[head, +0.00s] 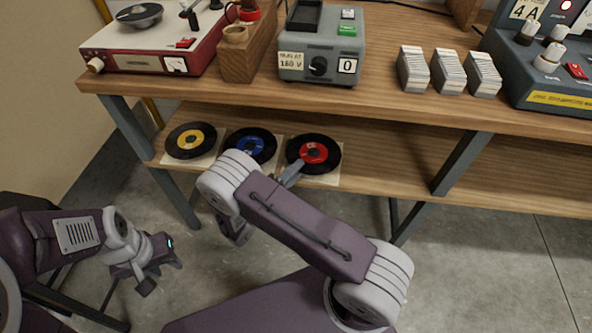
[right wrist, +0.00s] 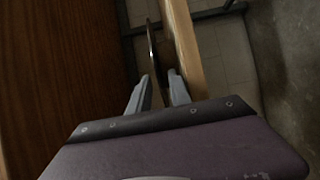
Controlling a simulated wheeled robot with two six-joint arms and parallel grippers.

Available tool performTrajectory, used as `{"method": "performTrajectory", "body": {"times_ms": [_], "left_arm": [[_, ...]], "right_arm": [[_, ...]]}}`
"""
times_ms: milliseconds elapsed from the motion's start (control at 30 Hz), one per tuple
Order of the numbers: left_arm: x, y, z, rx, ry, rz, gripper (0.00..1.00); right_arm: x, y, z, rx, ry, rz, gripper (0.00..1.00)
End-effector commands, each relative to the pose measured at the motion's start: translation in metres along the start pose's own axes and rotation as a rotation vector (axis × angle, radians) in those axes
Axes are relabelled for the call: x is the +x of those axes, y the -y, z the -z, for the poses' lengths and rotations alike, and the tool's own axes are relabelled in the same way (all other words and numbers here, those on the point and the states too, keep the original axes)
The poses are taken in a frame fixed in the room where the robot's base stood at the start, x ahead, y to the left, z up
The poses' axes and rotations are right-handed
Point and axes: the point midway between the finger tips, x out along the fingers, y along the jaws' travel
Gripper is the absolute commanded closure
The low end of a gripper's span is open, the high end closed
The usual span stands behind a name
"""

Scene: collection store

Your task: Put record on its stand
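Three black records lie in a row on the lower shelf, each on a pale square: one with a yellow label (head: 191,141), one with a blue label (head: 251,146), one with a red label (head: 313,153). My right gripper (head: 287,177) is at the front edge of the red-label record. In the right wrist view its fingers (right wrist: 160,92) are apart, on either side of a thin dark record edge (right wrist: 154,55), with gaps visible. My left gripper (head: 163,277) is open and empty, low at the left over the floor. I cannot make out which thing is the stand.
The upper table (head: 375,105) overhangs the lower shelf (head: 387,176). On top stand a red record player (head: 140,62), a wooden block (head: 246,55), a grey voltage box (head: 321,62), several card stacks (head: 448,72) and a control console (head: 550,75). The shelf's right part is clear.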

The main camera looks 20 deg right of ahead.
Motion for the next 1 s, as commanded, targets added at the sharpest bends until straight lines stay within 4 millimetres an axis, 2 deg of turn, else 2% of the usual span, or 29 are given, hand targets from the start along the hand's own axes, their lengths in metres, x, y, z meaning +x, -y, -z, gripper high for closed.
{"method": "performTrajectory", "body": {"times_ms": [267,333,467,733,833,1000], "left_arm": [[-0.004,0.0,0.0,0.0,0.0,0.0,0.64],[-0.006,0.0,0.001,0.0,0.0,0.0,0.64],[-0.013,0.0,0.001,0.0,0.0,0.0,0.64],[-0.026,-0.001,0.003,0.0,0.0,0.0,0.64],[-0.027,-0.001,0.003,0.0,0.0,0.0,0.64],[-0.028,-0.001,0.003,0.0,0.0,0.0,0.64]], "right_arm": [[0.0,-0.005,0.0,0.001,0.0,0.0,0.76],[-0.006,-0.006,0.001,0.0,-0.003,0.0,0.76],[-0.031,-0.007,0.001,0.0,-0.006,0.0,0.76],[-0.095,-0.006,0.001,0.001,-0.005,0.0,0.76],[-0.11,-0.005,0.001,0.0,-0.003,0.0,0.76],[-0.12,-0.004,0.0,0.0,0.0,-0.001,0.76]]}}
